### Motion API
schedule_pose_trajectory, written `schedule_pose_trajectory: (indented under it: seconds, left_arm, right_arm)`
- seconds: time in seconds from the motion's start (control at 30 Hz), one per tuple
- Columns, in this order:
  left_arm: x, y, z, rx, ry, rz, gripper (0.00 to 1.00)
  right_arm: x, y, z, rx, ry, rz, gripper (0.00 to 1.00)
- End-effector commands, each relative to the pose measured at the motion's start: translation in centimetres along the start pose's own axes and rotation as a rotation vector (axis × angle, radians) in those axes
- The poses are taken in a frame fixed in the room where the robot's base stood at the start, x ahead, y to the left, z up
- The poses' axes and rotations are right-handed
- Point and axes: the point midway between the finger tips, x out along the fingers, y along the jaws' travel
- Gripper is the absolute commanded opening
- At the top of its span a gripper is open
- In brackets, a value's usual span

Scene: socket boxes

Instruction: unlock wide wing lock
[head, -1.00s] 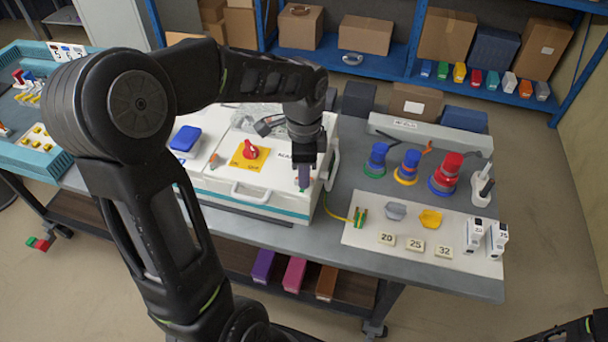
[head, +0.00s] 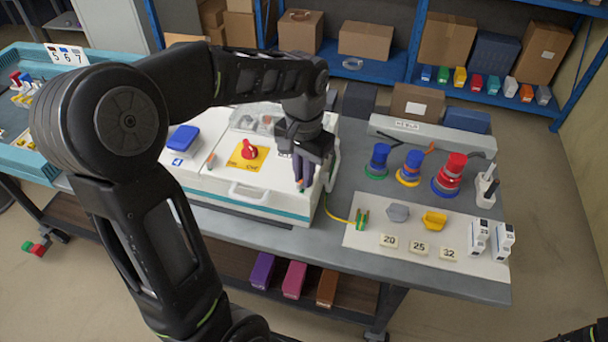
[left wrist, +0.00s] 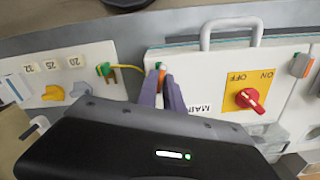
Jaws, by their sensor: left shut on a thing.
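The white box (head: 225,185) with the red rotary switch (head: 249,149) on a yellow plate stands on the grey bench. A small orange-and-green wing lock (left wrist: 161,67) sits at the box's front corner, seen in the left wrist view; in the head view its tip (head: 301,187) shows under my fingers. My left gripper (head: 303,178) points down over that corner, its purple-grey fingers (left wrist: 161,82) closed around the lock. The fingers hide part of it. A second wing lock (head: 211,161) stands left of the switch and also shows in the wrist view (left wrist: 299,64).
A white handle (head: 250,193) sticks out from the box front. To the right, a pale mat (head: 370,236) holds grey and yellow pieces (head: 434,221) and number tiles. A yellow cable (head: 339,218) runs from the box to a green plug. Stacked coloured sockets (head: 412,168) stand behind.

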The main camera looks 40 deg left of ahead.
Motion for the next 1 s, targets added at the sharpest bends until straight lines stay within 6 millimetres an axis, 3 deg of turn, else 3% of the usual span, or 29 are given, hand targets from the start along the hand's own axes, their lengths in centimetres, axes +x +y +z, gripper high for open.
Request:
schedule_pose_trajectory:
  seconds: [0.4,1.0]
  left_arm:
    - [-0.03,-0.03,-0.05,-0.29,0.002,0.0,0.0]
    - [-0.09,-0.05,-0.06,-0.356,0.003,0.0,0.0]
  right_arm:
    - [0.64,0.19,-0.08,-0.002,0.002,-0.002,0.33]
    - [0.71,0.21,-0.11,-0.002,0.002,-0.003,0.33]
